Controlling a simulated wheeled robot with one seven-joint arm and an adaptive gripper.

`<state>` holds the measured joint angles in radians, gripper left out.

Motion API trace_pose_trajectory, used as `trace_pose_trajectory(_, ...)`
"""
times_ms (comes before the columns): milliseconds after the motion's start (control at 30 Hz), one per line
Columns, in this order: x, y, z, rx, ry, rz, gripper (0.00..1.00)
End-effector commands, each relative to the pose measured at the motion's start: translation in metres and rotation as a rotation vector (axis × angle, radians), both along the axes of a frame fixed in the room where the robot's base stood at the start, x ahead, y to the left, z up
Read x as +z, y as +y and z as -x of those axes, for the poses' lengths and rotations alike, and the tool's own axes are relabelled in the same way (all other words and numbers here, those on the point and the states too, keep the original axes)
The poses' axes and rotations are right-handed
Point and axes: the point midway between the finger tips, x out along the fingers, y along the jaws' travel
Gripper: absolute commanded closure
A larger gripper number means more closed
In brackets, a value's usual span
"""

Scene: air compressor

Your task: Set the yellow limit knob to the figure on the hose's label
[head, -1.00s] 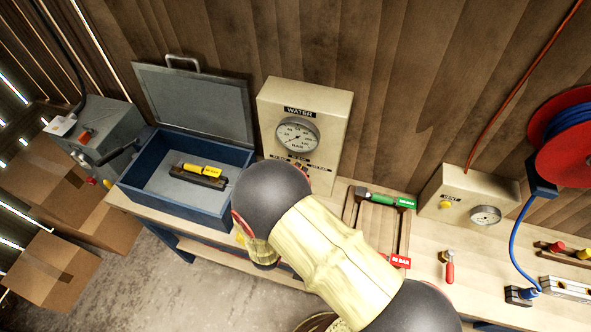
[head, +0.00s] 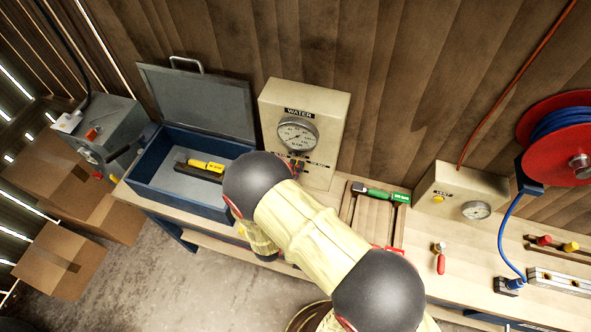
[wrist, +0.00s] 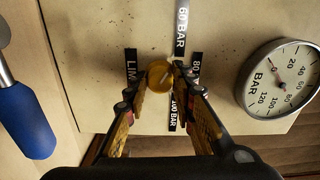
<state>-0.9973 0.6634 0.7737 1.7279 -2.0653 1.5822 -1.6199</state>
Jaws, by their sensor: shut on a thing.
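The yellow limit knob (wrist: 158,72) is on a cream panel in the wrist view, with labels around it: one starting "LIM" (wrist: 131,67), "60 BAR" (wrist: 181,28), "80" partly covered (wrist: 196,66) and "100 BAR" partly covered (wrist: 174,112). My gripper (wrist: 160,79) has its fingertips closed on the knob's two sides. I cannot tell which figure the knob points to. In the head view my arm partly hides the lower front of the WATER box (head: 333,115). A blue hose (head: 507,232) hangs from the red reel (head: 560,150); no readable label shows on it.
A round BAR gauge (wrist: 283,80) is beside the knob. An open blue toolbox (head: 180,203) holds a yellow-handled tool (head: 207,166). A green-handled tool (head: 383,195), a red-handled tool (head: 440,262) and a second gauge box (head: 450,190) are on the bench to the right.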

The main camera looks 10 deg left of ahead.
Motion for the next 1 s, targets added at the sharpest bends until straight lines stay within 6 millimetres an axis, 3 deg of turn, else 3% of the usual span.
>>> trace_pose_trajectory(467, 0.0002, 0.0019, -0.0002, 0.004, 0.001, 0.01, 1.0)
trace_pose_trajectory(500, 0.0002, 0.0019, -0.0002, 0.004, 0.001, 0.01, 0.73)
trace_pose_trajectory(800, 0.0001, 0.0011, -0.0001, 0.002, 0.001, 0.01, 0.56)
trace_pose_trajectory(1000, 0.0, 0.0006, 0.0, 0.001, 0.001, 0.011, 0.56)
